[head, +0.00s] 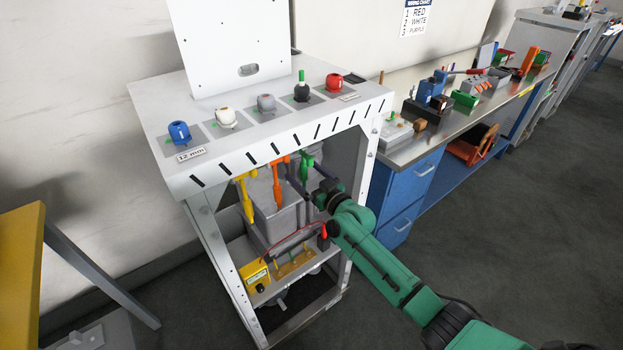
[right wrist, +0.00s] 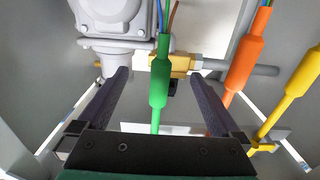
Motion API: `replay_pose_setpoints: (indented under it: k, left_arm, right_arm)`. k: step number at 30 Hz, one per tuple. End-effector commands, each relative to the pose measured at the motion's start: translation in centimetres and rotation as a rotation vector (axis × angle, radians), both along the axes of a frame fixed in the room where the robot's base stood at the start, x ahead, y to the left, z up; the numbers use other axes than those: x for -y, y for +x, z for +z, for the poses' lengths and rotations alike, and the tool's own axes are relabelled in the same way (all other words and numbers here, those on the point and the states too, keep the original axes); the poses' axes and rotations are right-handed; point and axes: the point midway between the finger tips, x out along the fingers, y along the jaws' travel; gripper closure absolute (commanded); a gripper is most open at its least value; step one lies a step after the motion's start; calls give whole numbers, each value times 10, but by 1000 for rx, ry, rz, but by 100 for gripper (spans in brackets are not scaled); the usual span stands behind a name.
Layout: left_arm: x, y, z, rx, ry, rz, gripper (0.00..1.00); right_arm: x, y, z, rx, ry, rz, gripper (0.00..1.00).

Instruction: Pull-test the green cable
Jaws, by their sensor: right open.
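The green cable (head: 306,165) hangs under the front edge of the white dispenser frame, the rightmost of three coloured cables. In the right wrist view its thick green sleeve (right wrist: 159,84) hangs upright, with thinner wires above it. My right gripper (head: 303,181) is open at the green cable, inside the frame's opening. In the right wrist view the sleeve shows between the two dark fingers (right wrist: 159,75), with a gap on each side. How deep it lies between them I cannot tell. My left gripper is not in view.
An orange cable (head: 277,184) and a yellow cable (head: 245,198) hang left of the green one. Grey pipework with a brass fitting (right wrist: 183,63) is behind. A yellow box (head: 255,275) sits on the lower shelf. Frame posts (head: 365,185) bound the opening.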

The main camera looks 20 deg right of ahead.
Motion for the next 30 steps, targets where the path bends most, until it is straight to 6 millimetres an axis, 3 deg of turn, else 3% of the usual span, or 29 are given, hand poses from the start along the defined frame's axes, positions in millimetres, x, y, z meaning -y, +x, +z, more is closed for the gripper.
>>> replay_pose_setpoints:
  k: [3, 20, 30]
  left_arm:
    - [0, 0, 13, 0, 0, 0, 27]
    - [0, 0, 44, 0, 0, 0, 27]
    - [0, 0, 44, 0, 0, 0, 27]
  right_arm:
    - [6, -15, 4, -3, -1, 1, 0]
    - [32, -79, 4, -1, 0, 0, 0]
    - [34, -85, 2, 1, 2, 0, 0]
